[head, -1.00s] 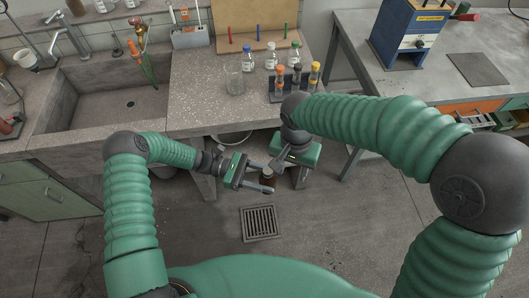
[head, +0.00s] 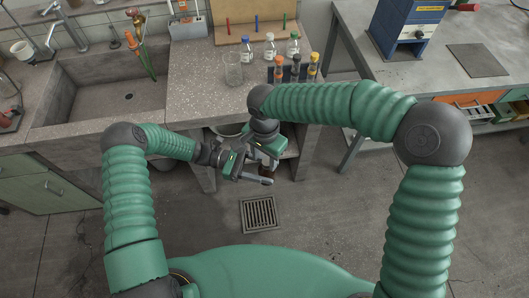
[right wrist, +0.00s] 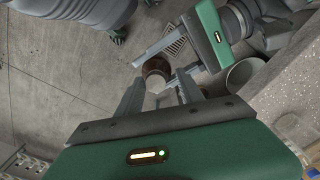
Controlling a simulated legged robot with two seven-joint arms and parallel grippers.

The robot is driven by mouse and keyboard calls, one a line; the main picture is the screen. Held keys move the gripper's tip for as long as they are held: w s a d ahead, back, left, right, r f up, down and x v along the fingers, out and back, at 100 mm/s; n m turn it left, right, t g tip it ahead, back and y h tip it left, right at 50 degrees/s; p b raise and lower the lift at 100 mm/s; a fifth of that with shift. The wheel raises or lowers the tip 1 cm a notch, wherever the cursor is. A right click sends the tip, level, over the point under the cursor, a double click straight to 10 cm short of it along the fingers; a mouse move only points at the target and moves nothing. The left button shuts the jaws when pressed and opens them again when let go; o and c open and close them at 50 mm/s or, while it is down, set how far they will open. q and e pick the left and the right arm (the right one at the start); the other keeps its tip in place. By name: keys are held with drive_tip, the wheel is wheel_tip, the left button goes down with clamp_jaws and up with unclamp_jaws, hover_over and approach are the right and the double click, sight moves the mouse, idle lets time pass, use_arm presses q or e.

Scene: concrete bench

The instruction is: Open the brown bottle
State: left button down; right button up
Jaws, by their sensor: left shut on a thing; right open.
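The brown bottle (head: 266,170) is held above the floor in front of the bench. My left gripper (head: 256,177) is shut on it from the left. In the right wrist view the bottle (right wrist: 157,66) shows between the left gripper's fingers, with a pale top facing the camera. My right gripper (head: 267,155) is open just above the bottle. In the right wrist view its two fingers (right wrist: 160,80) stand on either side of the bottle's top, and I cannot tell whether they touch it. In the head view the grippers hide much of the bottle.
The bench (head: 205,90) behind carries a glass beaker (head: 233,68), several capped bottles and a rack of tubes (head: 292,72). A sink (head: 110,97) is at the left. A floor drain (head: 259,214) lies below the grippers. The floor around is mostly clear.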

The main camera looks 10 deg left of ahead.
drive_tip(key=c, duration=0.7)
drive_tip(key=shift+a, duration=0.1)
clamp_jaws()
drive_tip(key=shift+r, duration=0.1)
